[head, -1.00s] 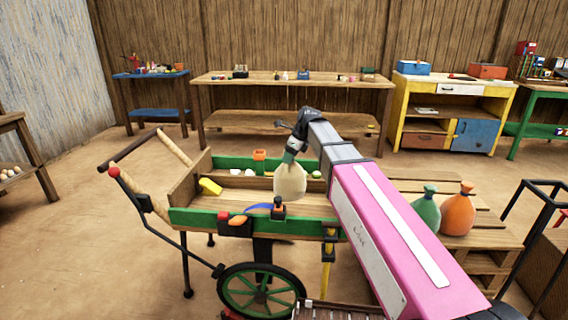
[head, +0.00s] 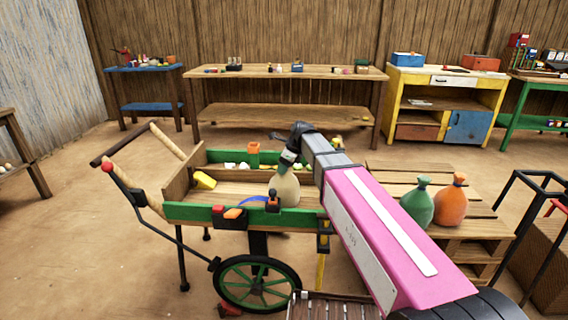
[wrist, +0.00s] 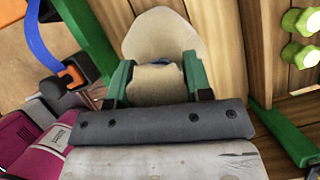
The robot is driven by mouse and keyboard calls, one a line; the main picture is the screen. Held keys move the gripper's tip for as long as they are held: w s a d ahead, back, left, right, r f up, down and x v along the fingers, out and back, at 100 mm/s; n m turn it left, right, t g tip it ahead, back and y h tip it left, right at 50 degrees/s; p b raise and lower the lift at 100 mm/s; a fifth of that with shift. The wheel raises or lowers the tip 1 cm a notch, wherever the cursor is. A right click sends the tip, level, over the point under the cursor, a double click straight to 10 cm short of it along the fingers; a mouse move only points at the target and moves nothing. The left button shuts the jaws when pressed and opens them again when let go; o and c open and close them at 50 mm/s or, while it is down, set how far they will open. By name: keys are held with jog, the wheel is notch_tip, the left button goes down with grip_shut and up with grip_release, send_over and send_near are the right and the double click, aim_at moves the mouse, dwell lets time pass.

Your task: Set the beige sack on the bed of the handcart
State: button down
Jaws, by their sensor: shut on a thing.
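The beige sack (head: 285,190) hangs upright under my gripper (head: 289,159), inside the outline of the handcart (head: 180,213). My gripper is shut on the sack's neck. In the wrist view the green fingers of my gripper (wrist: 157,76) stand either side of the neck, and the round body of the sack (wrist: 165,36) shows beyond them. The cart's wooden bed (head: 235,189) has green side boards. The sack's bottom is low, by the near green board; I cannot tell whether it touches the bed.
A yellow item (head: 204,180) lies at the bed's left end, and small pale items lie along the far board. Small fittings sit on the near board. A green sack (head: 418,205) and an orange sack (head: 451,204) stand on a pallet to the right.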

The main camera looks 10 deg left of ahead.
jog(key=c, duration=0.5)
grip_release()
jog(key=shift+c, duration=0.2)
jog(key=v, duration=1.2)
jog(key=shift+s, duration=0.15)
